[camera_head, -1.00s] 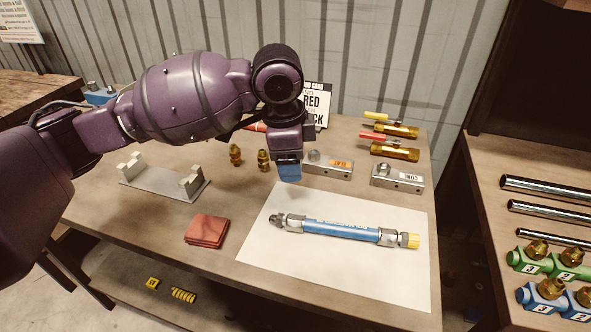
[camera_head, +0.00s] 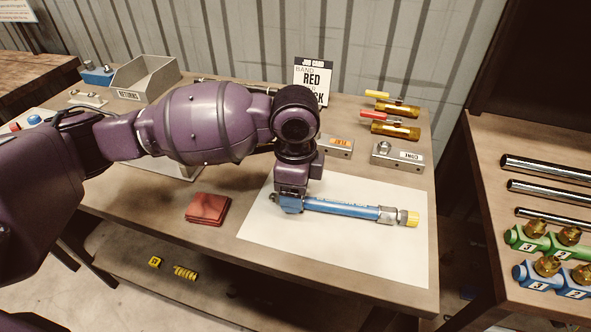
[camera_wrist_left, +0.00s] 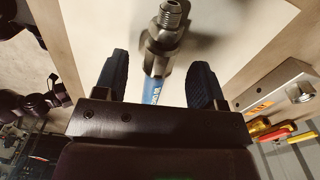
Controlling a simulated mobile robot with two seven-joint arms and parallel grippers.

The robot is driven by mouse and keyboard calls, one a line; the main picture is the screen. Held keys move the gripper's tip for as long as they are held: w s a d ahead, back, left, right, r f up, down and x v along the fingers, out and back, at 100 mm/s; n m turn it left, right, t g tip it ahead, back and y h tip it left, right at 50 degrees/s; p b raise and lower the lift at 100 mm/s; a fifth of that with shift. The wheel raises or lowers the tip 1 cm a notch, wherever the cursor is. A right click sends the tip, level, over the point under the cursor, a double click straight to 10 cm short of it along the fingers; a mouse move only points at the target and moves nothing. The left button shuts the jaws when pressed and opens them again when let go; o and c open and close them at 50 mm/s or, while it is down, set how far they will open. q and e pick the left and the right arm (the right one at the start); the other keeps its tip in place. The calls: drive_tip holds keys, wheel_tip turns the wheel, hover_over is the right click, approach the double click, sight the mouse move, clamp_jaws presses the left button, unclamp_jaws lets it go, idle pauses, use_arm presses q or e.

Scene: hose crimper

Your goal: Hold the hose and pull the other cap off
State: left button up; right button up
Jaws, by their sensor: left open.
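The blue hose (camera_head: 345,208) lies on a white sheet (camera_head: 395,255) on the table. Its right end has a metal fitting with a yellow cap (camera_head: 412,219). Its left end is partly hidden by my left gripper (camera_head: 289,203). In the left wrist view the hose (camera_wrist_left: 152,88) runs between the two dark fingers of my left gripper (camera_wrist_left: 162,82), with gaps on both sides. There, the near metal fitting (camera_wrist_left: 168,25) shows a bare threaded end without a cap. My left gripper is open around the hose. My right gripper is not in view.
A red folded cloth (camera_head: 208,209) lies left of the sheet. Behind the sheet stand metal blocks (camera_head: 397,156), brass valves (camera_head: 396,130) and a sign card (camera_head: 313,80). A grey bin (camera_head: 147,78) is at the back left. A second table (camera_head: 490,190) with rods and fittings is at right.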

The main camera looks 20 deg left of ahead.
use_arm(q)
drive_tip(key=shift+f, duration=1.25)
clamp_jaws()
